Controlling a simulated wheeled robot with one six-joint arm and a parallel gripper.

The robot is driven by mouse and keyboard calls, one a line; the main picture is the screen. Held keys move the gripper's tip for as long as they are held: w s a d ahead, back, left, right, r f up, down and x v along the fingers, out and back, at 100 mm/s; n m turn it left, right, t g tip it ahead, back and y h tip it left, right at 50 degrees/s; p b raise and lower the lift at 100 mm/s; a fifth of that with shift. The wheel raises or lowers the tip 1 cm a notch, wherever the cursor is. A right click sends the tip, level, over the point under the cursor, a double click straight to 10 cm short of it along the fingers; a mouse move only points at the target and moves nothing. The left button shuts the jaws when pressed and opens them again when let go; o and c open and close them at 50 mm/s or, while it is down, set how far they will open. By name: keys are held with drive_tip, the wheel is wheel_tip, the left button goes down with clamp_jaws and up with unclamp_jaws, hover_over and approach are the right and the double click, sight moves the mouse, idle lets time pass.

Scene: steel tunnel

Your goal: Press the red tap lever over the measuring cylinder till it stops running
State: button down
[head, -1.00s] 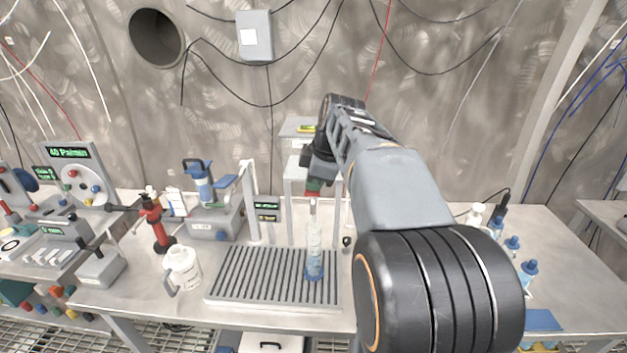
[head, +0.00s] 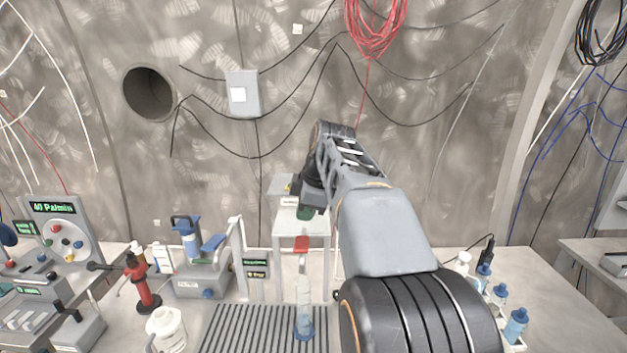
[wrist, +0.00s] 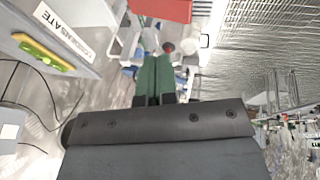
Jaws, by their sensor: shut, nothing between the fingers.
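The red tap lever (head: 302,243) sits above the measuring cylinder in the head view. It also shows at the top of the wrist view (wrist: 160,9). The clear measuring cylinder (head: 304,292) stands upright on its blue base on the slatted drip tray (head: 228,335). My gripper (head: 305,213) is shut and empty, with green fingers. It is above the lever, with a visible gap between them in the head view. The green fingers also show in the wrist view (wrist: 152,75). I cannot tell whether liquid is running from the tap.
A labelled grey box (wrist: 55,32) with a yellow-green item on top is beside my gripper. A white jug (head: 166,328) and a red stand (head: 140,283) are left of the tray. Blue-capped bottles (head: 515,325) stand at the right.

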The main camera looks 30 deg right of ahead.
wheel_tip(320, 180, up, 6)
drive_tip(key=d, duration=0.2)
drive_tip(key=shift+s+r, duration=0.2)
drive_tip(key=shift+s, duration=0.25)
drive_tip(key=shift+p, duration=0.35)
idle(1.8)
drive_tip(key=w+g+y+p, duration=0.1)
drive_tip(key=p, duration=0.1)
drive_tip(key=d+g+p, duration=0.1)
drive_tip(key=g, duration=0.1)
drive_tip(key=shift+w+d+r+m+y+p, duration=0.2)
drive_tip(key=shift+w+m+y+p, duration=0.1)
drive_tip(key=shift+w+y+p, duration=0.1)
drive_tip(key=shift+f, duration=0.1)
